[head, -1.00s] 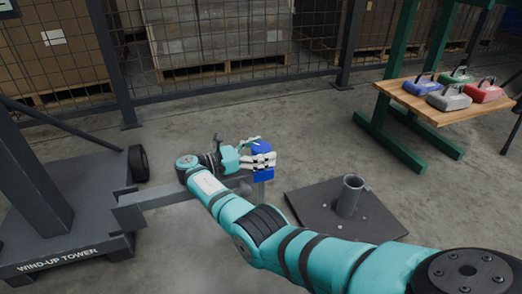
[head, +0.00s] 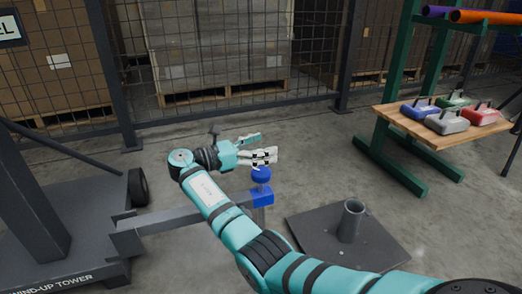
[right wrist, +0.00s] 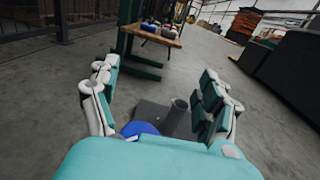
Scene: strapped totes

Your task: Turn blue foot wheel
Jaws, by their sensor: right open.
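The blue foot wheel (head: 261,175) is a round knob on a blue bracket (head: 262,196) at the end of the outrigger beam (head: 180,223) of the wind-up tower. My right gripper (head: 266,147) is open and empty, just above the wheel in the head view, with its fingers apart from it. In the right wrist view the wheel (right wrist: 141,130) shows as a blue disc low between the spread fingers (right wrist: 160,72), partly hidden by the gripper body. My left gripper is not in view.
A dark base plate with an upright tube (head: 350,220) lies on the floor right of the wheel. A wooden bench (head: 420,128) with several coloured cases stands at the right. A mesh fence (head: 220,60) runs behind.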

